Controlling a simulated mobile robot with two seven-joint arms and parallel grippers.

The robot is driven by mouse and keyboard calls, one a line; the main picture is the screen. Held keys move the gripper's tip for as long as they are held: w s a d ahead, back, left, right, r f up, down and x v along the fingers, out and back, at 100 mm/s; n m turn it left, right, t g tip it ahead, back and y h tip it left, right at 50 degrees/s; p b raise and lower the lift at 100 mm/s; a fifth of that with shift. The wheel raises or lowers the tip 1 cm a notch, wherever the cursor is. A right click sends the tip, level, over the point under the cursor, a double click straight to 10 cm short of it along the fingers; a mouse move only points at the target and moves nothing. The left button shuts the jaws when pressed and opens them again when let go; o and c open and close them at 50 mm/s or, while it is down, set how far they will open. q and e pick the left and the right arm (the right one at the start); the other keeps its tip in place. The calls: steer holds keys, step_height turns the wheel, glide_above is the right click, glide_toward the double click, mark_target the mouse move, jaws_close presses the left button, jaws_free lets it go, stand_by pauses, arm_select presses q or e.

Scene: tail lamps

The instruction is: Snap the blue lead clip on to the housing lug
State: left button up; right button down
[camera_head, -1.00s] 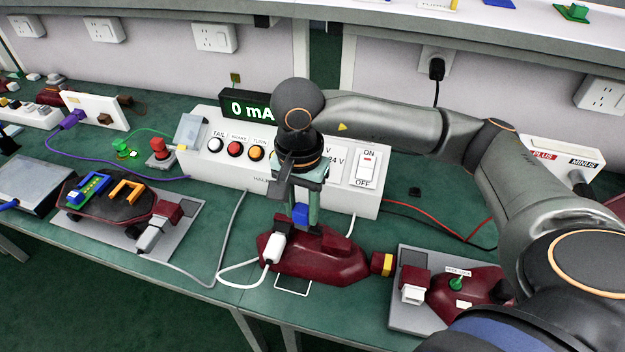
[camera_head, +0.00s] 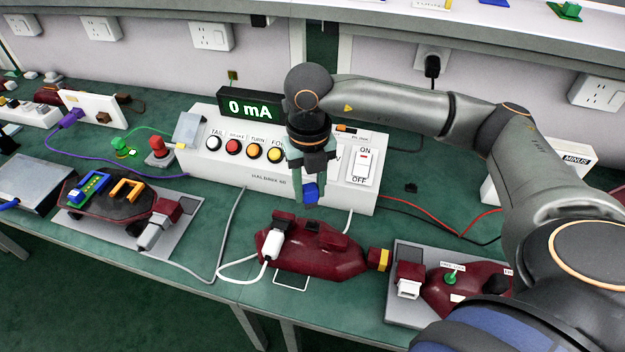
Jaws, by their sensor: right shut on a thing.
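My right gripper (camera_head: 311,197) points down in front of the white control box and is shut on the blue lead clip (camera_head: 311,193). The clip shows as a small blue block between the fingertips; the fingers hide part of it. The dark red housing (camera_head: 325,262) lies on the green bench below and in front of the gripper, with a visible gap between clip and housing. Raised dark red parts (camera_head: 325,238) stand on the housing top; I cannot tell which is the lug. A white plug (camera_head: 273,244) with a white lead sits on its left end. My left gripper is not in view.
The white control box (camera_head: 225,172) with lit buttons and a "0 mA" display (camera_head: 249,106) stands close behind the gripper. A grey plate with a red unit (camera_head: 460,290) is at the right. Another fixture (camera_head: 108,200) is at the left. Loose leads cross the bench.

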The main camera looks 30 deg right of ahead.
steer(key=m, duration=0.4)
steer(key=shift+w+d, duration=0.2)
steer(key=shift+d, duration=0.15)
steer(key=shift+w+d+m, duration=0.1)
steer(key=shift+d+m, duration=0.05)
steer(key=shift+m, duration=1.25)
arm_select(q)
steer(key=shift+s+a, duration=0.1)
arm_select(e)
steer(key=shift+f+b, duration=0.6)
steer(key=shift+f, duration=0.15)
step_height(320, 180, down, 3)
steer(key=shift+r+b, duration=0.15)
steer(key=shift+b, duration=0.95)
steer(key=shift+f+b, duration=0.5)
steer(key=shift+f, duration=0.2)
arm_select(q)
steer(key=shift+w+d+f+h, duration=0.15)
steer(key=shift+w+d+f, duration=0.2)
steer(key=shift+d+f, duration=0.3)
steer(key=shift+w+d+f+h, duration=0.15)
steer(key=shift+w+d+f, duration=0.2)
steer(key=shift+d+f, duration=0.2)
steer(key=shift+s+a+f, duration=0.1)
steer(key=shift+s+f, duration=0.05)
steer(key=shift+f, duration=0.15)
